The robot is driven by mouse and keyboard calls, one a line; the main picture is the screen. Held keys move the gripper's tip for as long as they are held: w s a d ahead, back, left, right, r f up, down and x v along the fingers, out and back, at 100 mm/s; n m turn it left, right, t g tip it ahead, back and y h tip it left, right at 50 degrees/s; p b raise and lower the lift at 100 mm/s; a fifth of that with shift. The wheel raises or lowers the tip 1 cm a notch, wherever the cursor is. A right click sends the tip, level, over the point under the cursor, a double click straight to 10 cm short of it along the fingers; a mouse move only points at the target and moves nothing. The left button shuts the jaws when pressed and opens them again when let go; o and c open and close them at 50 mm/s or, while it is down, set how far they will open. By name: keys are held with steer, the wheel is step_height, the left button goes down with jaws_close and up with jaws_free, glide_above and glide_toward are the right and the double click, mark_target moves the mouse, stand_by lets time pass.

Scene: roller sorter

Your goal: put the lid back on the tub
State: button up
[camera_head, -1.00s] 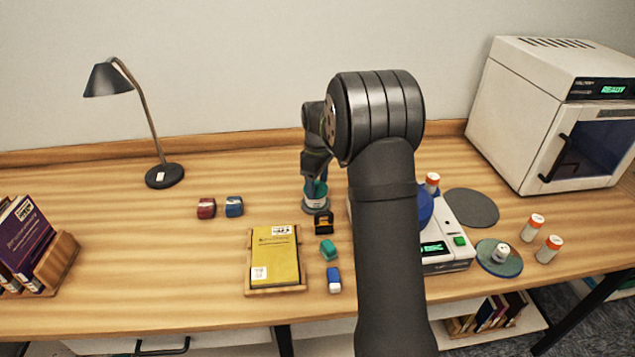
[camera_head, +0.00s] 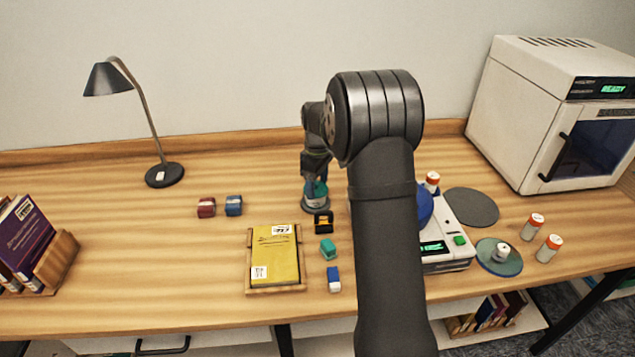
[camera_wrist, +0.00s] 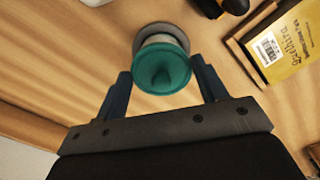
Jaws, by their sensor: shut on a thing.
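The teal round lid (camera_wrist: 165,70) with a knob sits between the two blue fingers of my gripper (camera_wrist: 163,88), which is shut on it. The lid is at the top of a small pale tub (camera_wrist: 160,38); whether it is fully seated I cannot tell.
A black-and-orange item (camera_head: 324,222) stands just in front of the tub. A teal block (camera_head: 328,250) and a yellow book in a tray (camera_head: 248,288) are nearer. A white scale-like device (camera_head: 455,232) is to the right. The desk behind the tub is clear.

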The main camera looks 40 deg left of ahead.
stand_by(0.3)
steer(key=o, duration=1.2)
steer(key=shift+o, duration=0.2)
steer(key=shift+r, duration=0.1)
steer(key=shift+r, duration=3.4)
jaws_close()
steer(key=shift+f, duration=0.15)
